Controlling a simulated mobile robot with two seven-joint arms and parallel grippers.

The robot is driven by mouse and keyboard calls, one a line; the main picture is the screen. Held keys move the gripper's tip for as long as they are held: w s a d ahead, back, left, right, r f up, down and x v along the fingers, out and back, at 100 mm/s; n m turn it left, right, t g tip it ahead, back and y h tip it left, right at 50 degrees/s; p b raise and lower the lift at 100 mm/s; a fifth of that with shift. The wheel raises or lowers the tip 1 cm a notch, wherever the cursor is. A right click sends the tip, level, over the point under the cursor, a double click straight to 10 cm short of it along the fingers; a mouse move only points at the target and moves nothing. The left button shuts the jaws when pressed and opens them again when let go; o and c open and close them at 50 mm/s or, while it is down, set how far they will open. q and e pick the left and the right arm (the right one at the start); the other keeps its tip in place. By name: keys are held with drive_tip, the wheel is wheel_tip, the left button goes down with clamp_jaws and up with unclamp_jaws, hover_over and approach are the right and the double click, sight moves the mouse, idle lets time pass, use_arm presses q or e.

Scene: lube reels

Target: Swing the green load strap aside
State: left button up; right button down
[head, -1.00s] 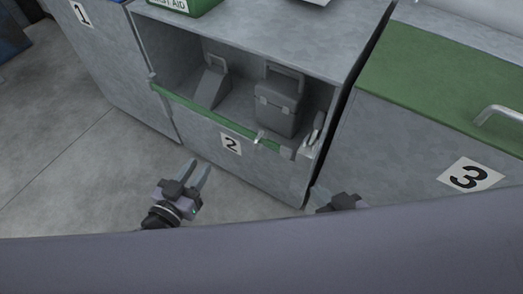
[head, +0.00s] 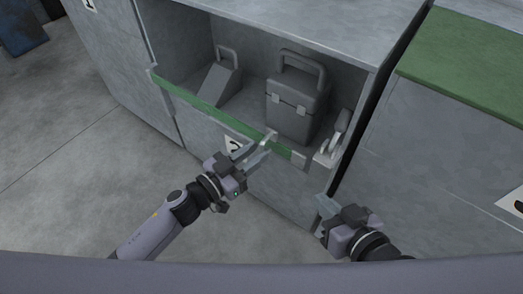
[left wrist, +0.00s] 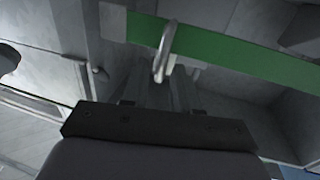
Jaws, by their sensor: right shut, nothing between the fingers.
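The green load strap (head: 205,105) is stretched across the front of the open bay in cabinet 2. A pale metal handle (head: 271,137) sits on it towards its right end. In the left wrist view the strap (left wrist: 245,57) crosses the top and the handle (left wrist: 165,50) stands just beyond the fingers. My left gripper (head: 257,153) is open, with its fingertips close to the handle; whether they touch it I cannot tell. My right gripper (head: 323,203) is shut and empty, low in front of the cabinet's right side.
Behind the strap stand a grey wedge with a handle (head: 218,80) and a grey case (head: 296,100). A light grey latch-like part (head: 337,135) is at the bay's right side. A green-topped cabinet (head: 470,62) stands to the right. The floor at left is clear.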

use_arm(q)
drive_tip(key=shift+x, duration=1.35)
clamp_jaws()
drive_tip(key=shift+a, duration=0.1)
